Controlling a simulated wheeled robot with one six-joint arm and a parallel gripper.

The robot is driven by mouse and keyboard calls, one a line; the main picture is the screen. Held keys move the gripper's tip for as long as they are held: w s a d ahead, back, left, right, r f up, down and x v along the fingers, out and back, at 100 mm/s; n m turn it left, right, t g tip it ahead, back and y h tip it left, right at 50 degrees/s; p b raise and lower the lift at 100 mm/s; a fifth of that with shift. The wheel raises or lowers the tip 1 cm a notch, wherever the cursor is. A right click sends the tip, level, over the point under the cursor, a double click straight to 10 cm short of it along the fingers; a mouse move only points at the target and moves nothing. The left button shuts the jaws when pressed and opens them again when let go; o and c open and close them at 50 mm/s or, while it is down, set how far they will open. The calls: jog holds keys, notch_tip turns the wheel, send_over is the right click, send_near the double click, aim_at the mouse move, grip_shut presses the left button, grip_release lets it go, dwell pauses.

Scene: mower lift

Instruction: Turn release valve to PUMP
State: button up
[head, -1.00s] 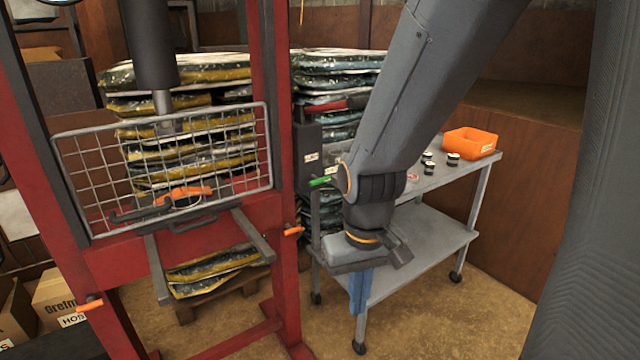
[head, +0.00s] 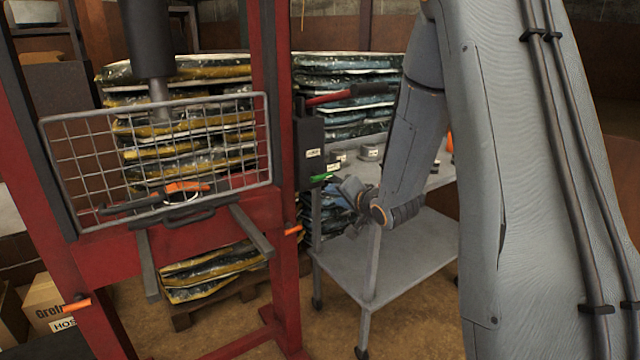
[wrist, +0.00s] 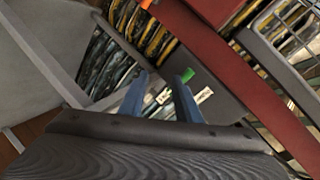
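The release valve's green handle (head: 321,177) sticks out low on the dark pump box (head: 309,140), on the right post of the red press. In the wrist view the green handle (wrist: 188,74) shows at the tip of the right blue finger. My gripper (wrist: 161,77) is open, with the two blue fingers apart and nothing clearly between them. In the head view my gripper (head: 343,188) is just right of the handle, close to it. Whether a finger touches the handle I cannot tell. White labels (wrist: 203,95) show on the box; their words are too small to read.
A red pump lever (head: 345,95) slants out above the box. The wire guard (head: 160,150) and red press frame (head: 268,190) stand left. A grey trolley (head: 400,260) stands right and below my arm. Stacked bags (head: 345,70) are behind.

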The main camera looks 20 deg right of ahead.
aim_at(323, 178)
jog(key=shift+w+a+r+m+t+y+b, duration=0.1)
jog(key=shift+w+a+r+m+t+y, duration=0.35)
jog(key=shift+w, duration=1.25)
jog(key=shift+w+a+r+m+t+y+b, duration=0.15)
jog(key=shift+w+a+m+t+y, duration=0.4)
jog(key=shift+w, duration=1.15)
jog(key=shift+w+a+r+m+t+y+b, duration=0.1)
jog(key=shift+w+r+m+t+y, duration=0.15)
jog(key=shift+w+t+y, duration=0.95)
jog(key=shift+w+g+h, duration=0.5)
